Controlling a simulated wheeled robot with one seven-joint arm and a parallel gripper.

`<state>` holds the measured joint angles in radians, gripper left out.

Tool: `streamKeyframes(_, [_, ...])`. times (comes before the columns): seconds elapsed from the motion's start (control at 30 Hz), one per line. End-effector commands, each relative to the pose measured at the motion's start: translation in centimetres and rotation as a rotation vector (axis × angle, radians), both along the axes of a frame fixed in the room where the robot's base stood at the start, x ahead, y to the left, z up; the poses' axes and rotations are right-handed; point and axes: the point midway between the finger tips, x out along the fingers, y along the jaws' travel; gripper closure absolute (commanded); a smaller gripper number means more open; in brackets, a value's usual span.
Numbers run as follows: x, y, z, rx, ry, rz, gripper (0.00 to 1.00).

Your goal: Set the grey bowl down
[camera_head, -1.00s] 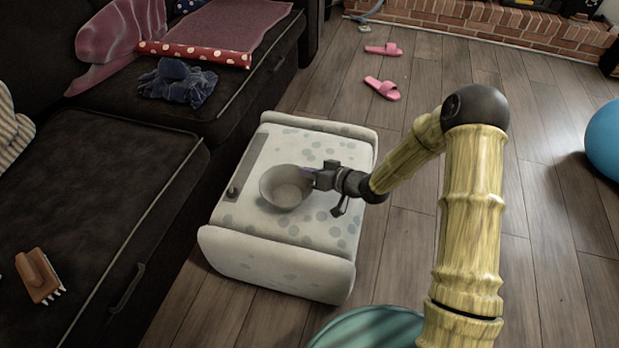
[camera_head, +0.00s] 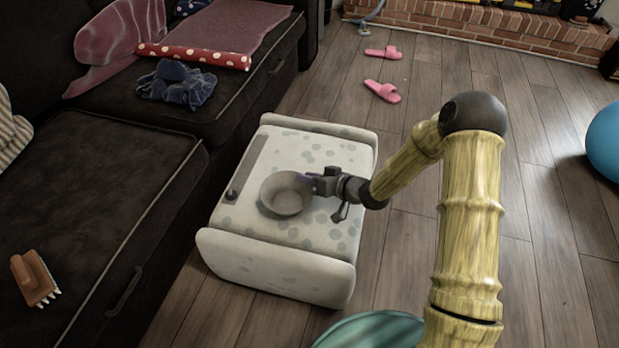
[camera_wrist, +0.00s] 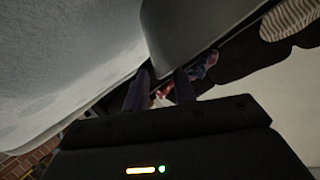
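The grey bowl (camera_head: 286,199) sits upright and close to level on the pale spotted ottoman (camera_head: 322,150), near the middle of its top. My gripper (camera_head: 309,181) is at the bowl's right rim in the head view. In the wrist view, the bowl's grey wall (camera_wrist: 195,25) fills the top middle, with its edge by the fingertips. The two fingers of my gripper (camera_wrist: 161,80) stand apart there, with a clear gap between them. The exact contact between fingers and rim is hard to see.
A dark sofa (camera_head: 75,190) stands left of the ottoman, with a brown brush (camera_head: 35,277) and a blue cloth (camera_head: 177,84) on it. Open wood floor lies between.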

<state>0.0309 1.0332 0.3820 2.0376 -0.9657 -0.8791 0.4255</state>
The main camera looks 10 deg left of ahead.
Motion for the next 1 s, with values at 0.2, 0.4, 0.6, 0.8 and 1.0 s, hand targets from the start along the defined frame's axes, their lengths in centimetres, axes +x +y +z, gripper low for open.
streamKeyframes(0.2, [-0.8,-2.1,1.3,-0.001,0.003,-0.003,0.74])
streamKeyframes(0.4, [-2.2,-5.5,2.8,-0.001,0.002,-0.004,0.74])
streamKeyframes(0.6, [-3.6,-8.7,4.0,-0.001,0.002,-0.003,0.74])
streamKeyframes(0.8, [-4.3,-10.3,4.4,0.0,0.001,0.0,0.74])
streamKeyframes(1.0, [-4.3,-10.4,4.3,0.001,0.0,0.001,0.74])
